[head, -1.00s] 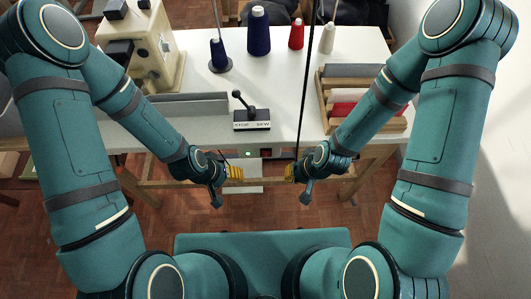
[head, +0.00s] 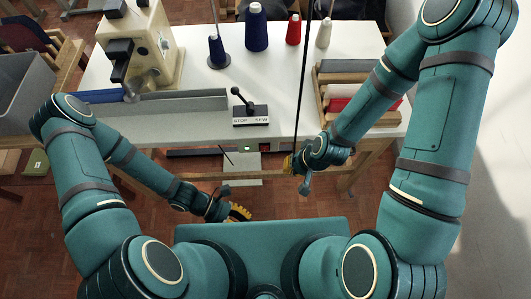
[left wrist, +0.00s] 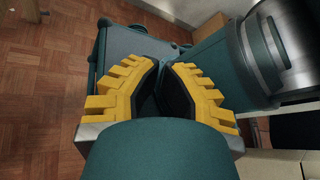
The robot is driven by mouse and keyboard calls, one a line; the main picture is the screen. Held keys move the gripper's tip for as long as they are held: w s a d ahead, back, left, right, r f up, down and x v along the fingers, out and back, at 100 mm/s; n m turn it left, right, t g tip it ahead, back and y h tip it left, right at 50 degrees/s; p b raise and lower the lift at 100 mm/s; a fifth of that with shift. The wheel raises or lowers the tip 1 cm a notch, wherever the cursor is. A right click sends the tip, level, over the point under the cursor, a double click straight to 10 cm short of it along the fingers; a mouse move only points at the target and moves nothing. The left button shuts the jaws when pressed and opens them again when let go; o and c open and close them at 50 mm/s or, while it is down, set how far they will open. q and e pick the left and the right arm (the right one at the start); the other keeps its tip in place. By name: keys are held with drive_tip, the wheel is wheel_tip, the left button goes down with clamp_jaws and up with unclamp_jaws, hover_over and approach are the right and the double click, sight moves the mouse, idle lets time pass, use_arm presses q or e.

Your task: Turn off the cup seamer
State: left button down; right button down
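The cup seamer is most likely the cream sewing machine (head: 150,45) at the back left of the table. Near the front edge sits a dark lever box (head: 250,117) marked STOP on the left and SEW on the right. Its black-knobbed lever (head: 236,92) leans left. Under the edge, a switch box shows a lit green spot (head: 247,147) and a red one. My left gripper (head: 240,212) is low in front of the table; its yellow fingers (left wrist: 160,70) come together, empty. My right gripper (head: 289,164) is by the table edge, fingers partly hidden, touching none of the controls.
Thread cones, blue (head: 257,30) and red (head: 293,30), stand at the back. A wooden rack (head: 350,90) of folded cloth is on the right, a grey bin (head: 22,90) at far left. A thin black pole (head: 302,85) crosses the view. Floor before the table is open.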

sight(265, 148)
use_arm(q)
drive_tip(key=w+n+t+p, duration=0.1)
drive_tip(key=w+n+t, duration=0.4)
drive_tip(key=n+t, duration=0.4)
drive_tip(key=w+n+t+h+p, duration=0.1)
drive_tip(key=w+n+t, duration=0.4)
drive_tip(key=n+t, duration=0.4)
drive_tip(key=n, duration=0.6)
drive_tip(key=shift+f+n, duration=0.25)
drive_tip(key=shift+n, duration=0.05)
drive_tip(key=shift+w+d, duration=0.1)
drive_tip(key=shift+d, duration=0.1)
drive_tip(key=shift+w+a+r+b+x, duration=0.1)
drive_tip(key=shift+w+a+b+x, duration=0.2)
drive_tip(key=shift+x, duration=1.8)
drive_tip(key=shift+w+a+r+b+x, duration=0.15)
drive_tip(key=shift+w+a+x, duration=0.25)
drive_tip(key=shift+x, duration=1.7)
drive_tip(key=shift+w+a+r+b+x, duration=0.1)
drive_tip(key=shift+w+a+b+x, duration=0.25)
drive_tip(key=shift+x, duration=1.7)
